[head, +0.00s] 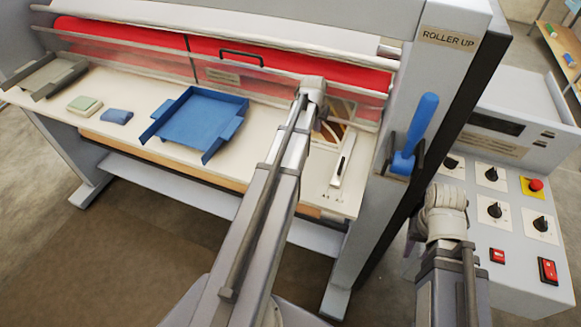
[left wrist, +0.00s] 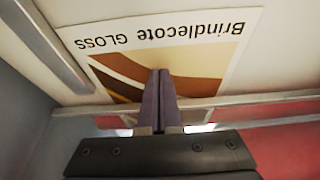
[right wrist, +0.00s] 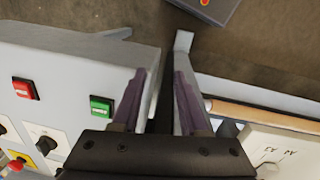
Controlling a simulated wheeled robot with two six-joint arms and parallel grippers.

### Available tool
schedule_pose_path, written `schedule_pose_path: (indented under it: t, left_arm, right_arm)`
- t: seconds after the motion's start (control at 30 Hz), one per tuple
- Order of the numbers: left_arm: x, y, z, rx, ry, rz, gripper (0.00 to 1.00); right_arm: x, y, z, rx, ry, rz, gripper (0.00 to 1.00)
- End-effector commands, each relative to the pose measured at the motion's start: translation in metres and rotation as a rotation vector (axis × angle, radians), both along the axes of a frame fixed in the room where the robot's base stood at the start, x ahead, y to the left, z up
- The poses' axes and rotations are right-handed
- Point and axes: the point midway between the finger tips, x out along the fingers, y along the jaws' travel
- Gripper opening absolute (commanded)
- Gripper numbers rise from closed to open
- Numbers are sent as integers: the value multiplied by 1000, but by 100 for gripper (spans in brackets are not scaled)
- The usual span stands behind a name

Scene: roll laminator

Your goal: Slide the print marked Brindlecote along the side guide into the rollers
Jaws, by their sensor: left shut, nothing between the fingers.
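The Brindlecote print (head: 337,118), with orange and brown bands, lies flat at the right of the laminator table. Its lettering "Brindlecote GLOSS" shows upside down in the left wrist view (left wrist: 215,75). A pale bar (left wrist: 45,45), seemingly the side guide, runs close along one print edge; contact cannot be told. The print's far part passes beneath a crossbar (left wrist: 265,98) near the red rollers (head: 290,65). My left gripper (left wrist: 162,72) is shut and empty over the print; whether it presses it cannot be told. My right gripper (right wrist: 160,75) is open and empty beside the control box.
A blue tray (head: 190,122), a blue block (head: 117,117) and a green pad (head: 85,105) are left on the table. A blue lever (head: 425,115) stands on the right post below a "ROLLER UP" label (head: 447,39). The control box (head: 515,265) is at right.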

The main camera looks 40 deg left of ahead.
Motion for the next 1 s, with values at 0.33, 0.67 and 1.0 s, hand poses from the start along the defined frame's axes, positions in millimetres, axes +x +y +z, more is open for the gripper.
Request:
schedule_pose_path:
  t: [0.33, 0.67, 1.0]
  left_arm:
    - [0, 0, 0, 0, 0, 0, 0]
    - [0, 0, 36, 0, 0, 0, 0]
    - [0, 0, 49, 0, 0, 0, 0]
  right_arm:
    - [-12, -4, 1, -4, 25, -17, 46]
    - [-8, -2, 36, -5, 20, -10, 46]
    - [-6, -2, 49, -7, 18, -7, 46]
